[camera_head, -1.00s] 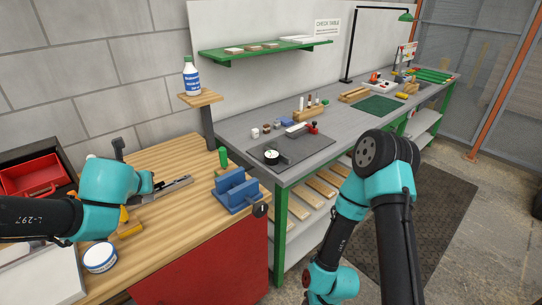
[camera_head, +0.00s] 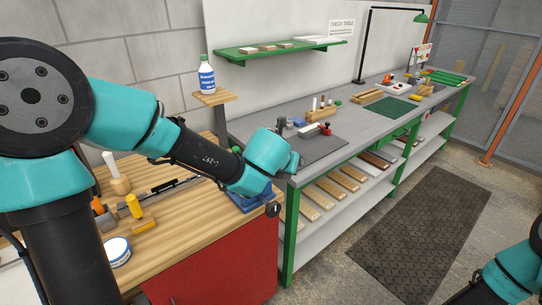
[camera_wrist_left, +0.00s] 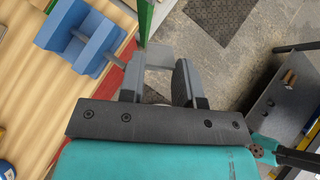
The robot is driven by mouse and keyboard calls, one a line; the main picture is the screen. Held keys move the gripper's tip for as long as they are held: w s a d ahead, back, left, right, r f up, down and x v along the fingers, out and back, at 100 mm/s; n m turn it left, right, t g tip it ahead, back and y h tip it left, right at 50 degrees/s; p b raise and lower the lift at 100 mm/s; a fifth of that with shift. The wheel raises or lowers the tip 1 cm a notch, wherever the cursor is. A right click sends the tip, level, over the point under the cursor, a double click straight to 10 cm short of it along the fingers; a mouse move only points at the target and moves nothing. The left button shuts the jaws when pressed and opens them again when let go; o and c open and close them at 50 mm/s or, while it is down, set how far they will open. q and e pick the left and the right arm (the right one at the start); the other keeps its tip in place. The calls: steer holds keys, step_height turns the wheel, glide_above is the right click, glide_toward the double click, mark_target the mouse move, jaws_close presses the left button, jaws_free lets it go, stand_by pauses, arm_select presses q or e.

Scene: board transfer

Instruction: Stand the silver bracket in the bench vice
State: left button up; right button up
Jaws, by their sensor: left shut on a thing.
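My left arm reaches across the bench in the head view, and its gripper hides behind the wrist there. In the left wrist view my left gripper (camera_wrist_left: 158,80) is shut on the silver bracket (camera_wrist_left: 158,57), a pale grey piece spanning the two fingers. The blue bench vice (camera_wrist_left: 92,42) lies to the upper left of the fingers in that view, apart from the bracket. In the head view the vice (camera_head: 262,204) is mostly hidden behind my left wrist. My right gripper is out of view; only part of its arm shows at the lower right.
The wooden bench top (camera_head: 190,225) holds yellow-handled tools (camera_head: 134,206) and a round white tin (camera_head: 117,251). A grey workbench (camera_head: 350,118) with a dark plate (camera_head: 322,146) stands beyond the vice. A dark floor mat (camera_head: 420,230) lies at the right.

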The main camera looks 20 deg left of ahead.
arm_select(q)
steer(key=shift+w+d, duration=0.15)
steer(key=shift+d, duration=0.3)
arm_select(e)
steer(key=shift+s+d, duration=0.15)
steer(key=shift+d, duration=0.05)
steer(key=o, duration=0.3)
arm_select(q)
steer(key=shift+w+a+r, duration=0.15)
steer(key=shift+w+a, duration=0.35)
steer(key=shift+a, duration=0.05)
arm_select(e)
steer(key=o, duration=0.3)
arm_select(q)
steer(key=w+a+n+g+y, duration=0.3)
steer(key=w+a+n, duration=0.25)
steer(key=a, duration=0.45)
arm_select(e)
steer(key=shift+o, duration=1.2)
arm_select(q)
steer(key=a+f+n+g+h, duration=0.2)
steer(key=a+f+n+g, duration=0.3)
steer(key=a+f+n, duration=0.1)
steer(key=shift+a+n+g, duration=0.35)
steer(key=shift+n+g, duration=0.05)
steer(key=shift+n, duration=0.05)
